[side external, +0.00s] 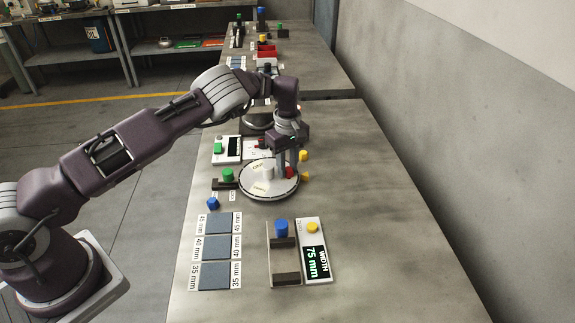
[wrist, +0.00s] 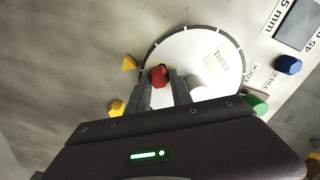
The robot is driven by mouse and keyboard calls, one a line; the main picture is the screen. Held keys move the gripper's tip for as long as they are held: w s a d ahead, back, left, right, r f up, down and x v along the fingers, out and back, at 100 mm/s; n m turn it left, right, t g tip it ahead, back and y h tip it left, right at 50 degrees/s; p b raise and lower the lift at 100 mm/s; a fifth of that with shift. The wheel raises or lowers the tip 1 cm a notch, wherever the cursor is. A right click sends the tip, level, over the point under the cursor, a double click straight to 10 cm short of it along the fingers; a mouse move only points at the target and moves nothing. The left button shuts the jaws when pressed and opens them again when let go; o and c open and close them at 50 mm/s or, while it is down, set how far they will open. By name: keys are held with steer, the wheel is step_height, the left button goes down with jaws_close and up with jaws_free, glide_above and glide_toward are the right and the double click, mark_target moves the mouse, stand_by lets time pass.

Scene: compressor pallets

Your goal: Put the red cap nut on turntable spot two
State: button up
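The red cap nut (wrist: 159,77) is between my gripper's fingertips (wrist: 161,80) in the wrist view, with a finger against each side. In the side view the red cap nut (side external: 290,172) is low at the right part of the round white turntable (side external: 250,188), at or just above its surface; I cannot tell which. My gripper (side external: 288,165) points down over the turntable. The turntable (wrist: 190,42) has a label reading THREE in the wrist view. My gripper hides part of the turntable and the label of the spot under the nut.
A white post (side external: 268,172) stands at the turntable's middle. Yellow pieces (side external: 305,156) lie just right of it. A green knob (side external: 228,174) and a blue piece (side external: 212,203) are left. The table's right side is clear.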

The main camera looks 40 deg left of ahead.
steer(key=shift+o, duration=0.4)
steer(key=shift+r, duration=0.15)
step_height(320, 180, up, 13)
step_height(320, 180, up, 13)
steer(key=m+t+h, duration=0.1)
steer(key=m+t, duration=0.1)
glide_above(287, 168)
steer(key=s+a, duration=0.1)
steer(key=s, duration=0.5)
steer(key=s+d+r+m+h, duration=0.1)
steer(key=s+d+r+m, duration=0.15)
steer(key=s+r, duration=0.75)
steer(key=s+d+f+m+t, duration=0.1)
steer(key=s+f+m, duration=0.1)
steer(key=s, duration=0.6)
steer(key=s+d+f+m+t+y, duration=0.1)
steer(key=s+f+m, duration=0.1)
steer(key=s+m, duration=0.3)
steer(key=s+f+m+t+y, duration=0.1)
steer(key=s+f+m, duration=0.1)
steer(key=s, duration=1)
steer(key=shift+d+m+t, duration=0.3)
steer(key=shift+d+m, duration=0.1)
steer(key=shift+m, duration=0.35)
